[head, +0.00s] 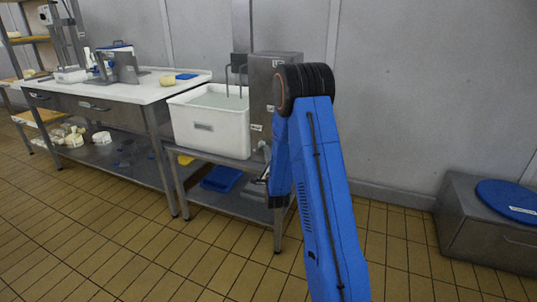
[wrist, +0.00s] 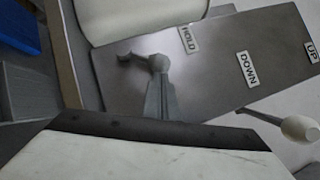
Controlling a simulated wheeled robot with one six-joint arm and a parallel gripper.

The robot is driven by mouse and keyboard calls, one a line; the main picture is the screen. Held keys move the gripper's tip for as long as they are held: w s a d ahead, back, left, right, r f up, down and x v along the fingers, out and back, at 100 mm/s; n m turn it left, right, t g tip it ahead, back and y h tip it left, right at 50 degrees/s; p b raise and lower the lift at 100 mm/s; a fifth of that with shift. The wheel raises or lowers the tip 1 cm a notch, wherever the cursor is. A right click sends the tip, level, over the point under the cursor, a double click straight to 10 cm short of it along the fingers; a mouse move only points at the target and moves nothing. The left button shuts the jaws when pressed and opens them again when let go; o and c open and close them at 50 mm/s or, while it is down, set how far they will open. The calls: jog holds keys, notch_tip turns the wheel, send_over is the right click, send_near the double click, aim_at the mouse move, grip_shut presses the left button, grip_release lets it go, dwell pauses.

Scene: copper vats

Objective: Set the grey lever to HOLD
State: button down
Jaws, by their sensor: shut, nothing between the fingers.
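The grey lever (wrist: 137,58) is on a metal panel (wrist: 215,70) in the wrist view, with a rounded grey end near the HOLD label (wrist: 190,40). The DOWN label (wrist: 248,68) and the UP label (wrist: 312,52) sit further right. My gripper (wrist: 161,80) is shut and empty, its fingertips right at the lever's rounded end. I cannot tell whether they touch. In the head view my gripper (head: 263,178) is low in front of the metal box (head: 265,80), mostly hidden by my arm. The lever's exact setting is unclear.
A second lever with a cream knob (wrist: 300,128) sticks out at the right in the wrist view. A white tub (head: 210,125) stands left of the metal box. A blue tray (head: 221,178) lies on the shelf below. A grey chest (head: 470,235) stands at right.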

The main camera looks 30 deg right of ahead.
aim_at(262, 142)
jog(key=r+n, duration=0.1)
jog(key=w+a+r+n+g+y, duration=0.1)
jog(key=r+n+g, duration=0.1)
jog(key=n, duration=0.1)
jog(key=shift+w+a+y, duration=0.15)
jog(key=shift+w+y, duration=0.15)
jog(key=shift+y, duration=0.1)
jog(key=shift+w+a+r+n+g, duration=0.35)
jog(key=shift+w+r+n+g, duration=0.1)
jog(key=shift+n, duration=0.45)
jog(key=shift+w+a+r, duration=0.15)
jog(key=shift+w+a, duration=0.1)
jog(key=shift+w, duration=0.1)
jog(key=shift+r, duration=0.1)
